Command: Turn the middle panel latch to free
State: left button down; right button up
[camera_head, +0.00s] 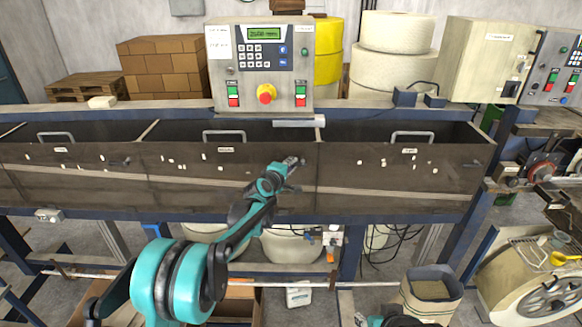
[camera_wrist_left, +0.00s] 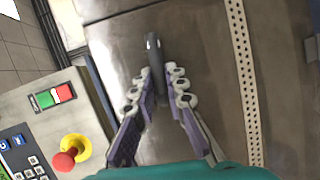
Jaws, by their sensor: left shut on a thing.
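The middle panel (camera_head: 200,180) is a dark brown, worn metal front with a pale handle (camera_head: 224,134) along its top edge. Its latch (camera_wrist_left: 152,48) is a small grey lever near the panel's right end, mostly covered by my gripper in the head view. My left gripper (camera_head: 291,164) reaches up to it from below. In the wrist view the purple-padded fingers of my left gripper (camera_wrist_left: 162,92) close around the lever, with its rounded end sticking out past the fingertips. The lever's exact angle is hard to judge.
Similar panels stand to the left (camera_head: 70,180) and right (camera_head: 400,180). A control box (camera_head: 262,75) with a red knob stands above the middle panel; it also shows in the wrist view (camera_wrist_left: 40,110).

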aim_at(302, 154)
pick_arm(q)
jog(key=r+m+y, duration=0.1)
jog(key=m, duration=0.1)
jog(key=d+r+m+g+y, duration=0.1)
jog(key=m+y, duration=0.1)
jog(key=d+r+m+y, duration=0.1)
jog(key=m, duration=0.1)
jog(key=shift+d+m+y, duration=0.15)
jog(key=shift+m+y, duration=0.15)
jog(key=shift+d+r+m+y, duration=0.15)
jog(key=shift+d+m+y, duration=0.3)
jog(key=shift+m+y, duration=0.35)
jog(key=shift+d+r+m+y+b, duration=0.1)
jog(key=shift+d+m+y+b, duration=0.5)
jog(key=shift+m+y, duration=0.55)
jog(key=shift+d+m, duration=0.1)
jog(key=shift+m, duration=0.15)
jog(key=c, duration=1.5)
grip_release()
jog(key=shift+c, duration=0.2)
jog(key=shift+s, duration=0.1)
jog(key=v, duration=1.2)
